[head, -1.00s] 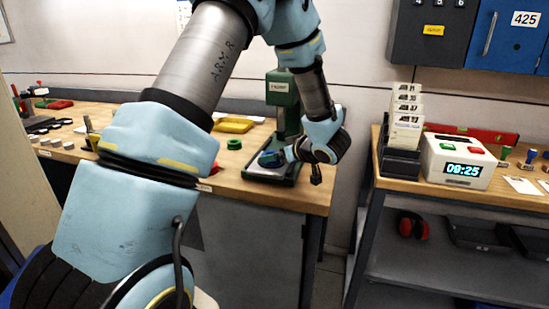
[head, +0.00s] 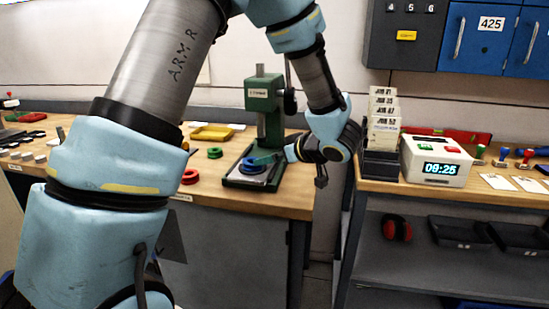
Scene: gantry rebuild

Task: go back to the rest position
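My arm comes in from the left and bends down at the top centre of the head view. My gripper (head: 272,158) points left, in front of the green press (head: 262,112) on the wooden bench. Its fingers are small and partly lost against the press, so I cannot tell whether they are open or shut. A blue ring (head: 252,166) lies on the press base, just left of the fingertips. I cannot tell whether the fingers touch it.
Green (head: 215,153) and red (head: 190,176) rings and a yellow tray (head: 211,133) are on the left bench (head: 225,203). The right bench (head: 400,187) holds a card rack (head: 381,120) and a clock box (head: 437,160). A gap separates the benches. Blue cabinets (head: 490,35) hang above.

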